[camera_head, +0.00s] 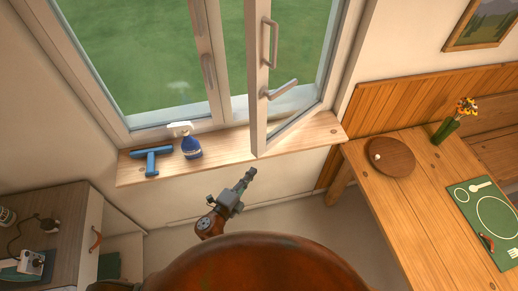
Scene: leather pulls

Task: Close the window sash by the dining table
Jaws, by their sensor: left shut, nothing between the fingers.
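The window sash (258,75) stands open into the room, its white frame swung out over the wooden sill. It has a grey handle (281,90) and a pull bar (270,42). My left gripper (248,175) is shut and empty, below the sill and just under the sash's lower corner, apart from it. The dining table (425,210) is on the right. My right gripper does not show.
A cabinet (60,232) is at lower left. The table holds a round board (392,160), a green vase (444,131) and a green placemat (485,212).

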